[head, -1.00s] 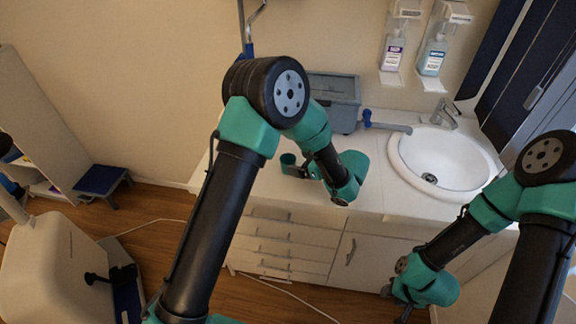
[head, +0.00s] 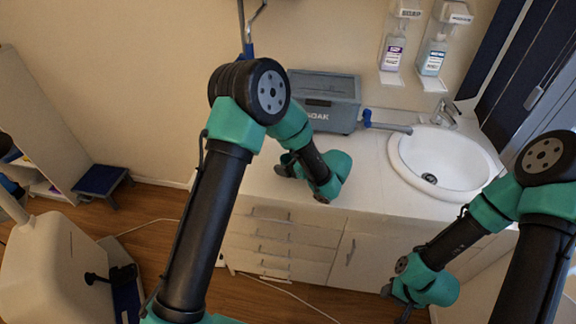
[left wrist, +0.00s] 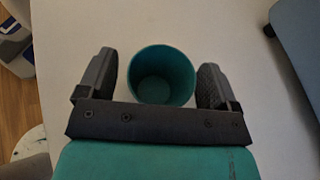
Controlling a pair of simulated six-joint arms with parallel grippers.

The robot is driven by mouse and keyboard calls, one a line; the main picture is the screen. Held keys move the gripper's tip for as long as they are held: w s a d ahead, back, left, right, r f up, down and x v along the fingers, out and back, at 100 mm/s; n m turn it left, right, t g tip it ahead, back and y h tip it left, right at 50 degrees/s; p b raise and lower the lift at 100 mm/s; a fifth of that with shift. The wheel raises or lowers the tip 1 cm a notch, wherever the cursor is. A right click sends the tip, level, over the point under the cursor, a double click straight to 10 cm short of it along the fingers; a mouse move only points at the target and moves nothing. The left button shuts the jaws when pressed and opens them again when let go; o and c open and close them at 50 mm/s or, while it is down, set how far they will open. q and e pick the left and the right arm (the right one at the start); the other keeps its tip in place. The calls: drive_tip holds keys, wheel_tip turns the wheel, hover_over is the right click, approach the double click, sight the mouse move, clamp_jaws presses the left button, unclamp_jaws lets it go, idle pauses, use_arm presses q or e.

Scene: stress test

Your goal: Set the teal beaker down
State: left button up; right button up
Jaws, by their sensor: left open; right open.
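The teal beaker (left wrist: 161,84) stands upright on the white counter in the left wrist view, its open mouth toward the camera. My left gripper (left wrist: 157,68) is open, with one dark finger on each side of the beaker. A gap shows between the beaker and the left finger; the right finger is very close to it, and I cannot tell if they touch. In the head view my left gripper (head: 284,168) is low over the counter and largely hides the beaker. My right gripper (head: 396,300) is open and empty in front of the cabinet at the lower right.
The white counter (head: 360,185) has free room right of my left gripper. A grey box (head: 325,98) stands behind it against the wall. A round sink (head: 440,160) with a tap is to the right. Soap dispensers (head: 432,60) hang above. Drawers (head: 285,245) are below.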

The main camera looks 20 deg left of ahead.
use_arm(q)
drive_tip(key=c, duration=1)
drive_tip(key=shift+r, duration=0.1)
drive_tip(key=shift+r, duration=0.5)
drive_tip(key=r, duration=0.1)
drive_tip(key=s+r, duration=0.1)
drive_tip(key=shift+d+r, duration=0.2)
drive_tip(key=shift+r, duration=0.1)
drive_tip(key=s+d, duration=0.1)
drive_tip(key=s, duration=0.3)
drive_tip(key=s+d+r, duration=0.1)
drive_tip(key=s, duration=0.4)
drive_tip(key=s+d, duration=0.2)
drive_tip(key=s, duration=0.3)
drive_tip(key=shift+s+r, duration=0.15)
drive_tip(key=shift+s, duration=0.05)
